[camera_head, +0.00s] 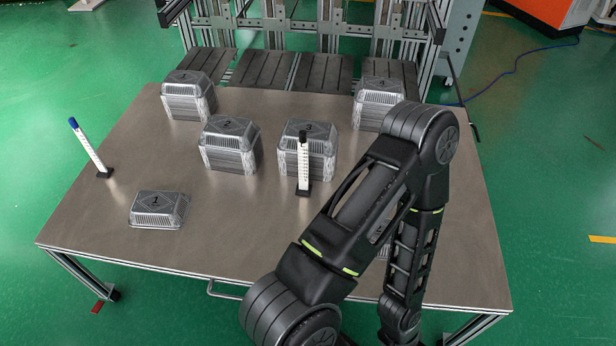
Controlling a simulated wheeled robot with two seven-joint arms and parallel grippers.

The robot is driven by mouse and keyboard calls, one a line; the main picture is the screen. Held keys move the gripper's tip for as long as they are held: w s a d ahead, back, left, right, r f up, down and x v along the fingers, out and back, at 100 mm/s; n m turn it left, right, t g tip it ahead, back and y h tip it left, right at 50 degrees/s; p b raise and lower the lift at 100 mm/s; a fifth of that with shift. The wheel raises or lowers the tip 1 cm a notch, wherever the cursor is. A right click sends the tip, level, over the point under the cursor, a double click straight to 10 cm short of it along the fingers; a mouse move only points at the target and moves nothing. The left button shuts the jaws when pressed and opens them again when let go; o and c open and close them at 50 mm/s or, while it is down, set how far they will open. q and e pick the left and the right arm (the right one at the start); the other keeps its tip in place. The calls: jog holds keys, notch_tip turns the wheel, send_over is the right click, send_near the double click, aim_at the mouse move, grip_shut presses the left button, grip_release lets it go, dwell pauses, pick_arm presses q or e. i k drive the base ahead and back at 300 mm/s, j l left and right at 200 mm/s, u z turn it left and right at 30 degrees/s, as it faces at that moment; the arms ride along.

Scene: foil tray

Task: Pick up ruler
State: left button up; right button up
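Two white, ruler-like sticks with dark markings stand in small black bases on the table. One has a blue top (90,148), leans to the left and stands near the table's left edge. The other has a black top (303,165) and stands nearly upright in front of the foil tray stack marked 3 (322,150). My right arm reaches up from the bottom, bends at the elbow and comes down at the right; its gripper is outside the picture. My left arm and gripper do not show. No gripper is seen touching either stick.
A low foil tray marked 1 (158,210) sits at the front left of the grey table (80,225). Taller stacks stand at the back left (188,100), middle (229,150) and back right (378,105). A metal frame (320,35) stands behind.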

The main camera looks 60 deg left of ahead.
aim_at(303, 189)
jog(key=k+j, duration=0.25)
jog(key=j, duration=0.2)
jog(key=k+j, duration=0.55)
jog(key=j, duration=0.3)
